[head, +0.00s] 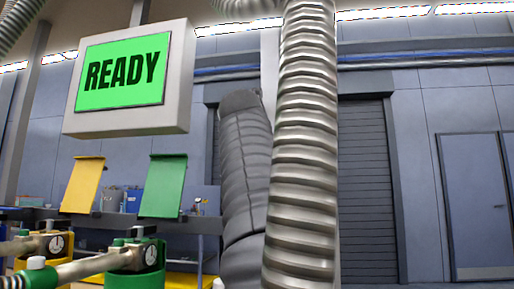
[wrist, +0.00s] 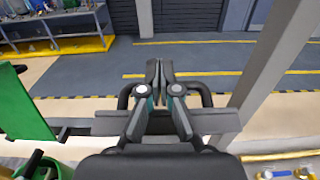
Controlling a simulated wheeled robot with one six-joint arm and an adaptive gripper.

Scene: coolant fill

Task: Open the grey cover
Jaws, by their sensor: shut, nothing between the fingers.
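My gripper (wrist: 159,70) is in the middle of the wrist view, its two dark fingers together and nothing held between them. I cannot make out a grey cover for certain in either view. In the head view a yellow cover (head: 82,184) and a green cover (head: 163,186) stand raised and tilted at the left, above fillers with round gauges. A green panel (wrist: 24,102) shows at the left edge of the wrist view, apart from my gripper. My gripper does not show in the head view.
A ribbed metal hose (head: 306,150) blocks the middle of the head view. A screen (head: 123,73) reads READY. A grey post (wrist: 272,65) rises right of my gripper in the wrist view. Blue and yellow valve handles (wrist: 287,173) lie at the lower right. Open floor (wrist: 205,60) lies beyond.

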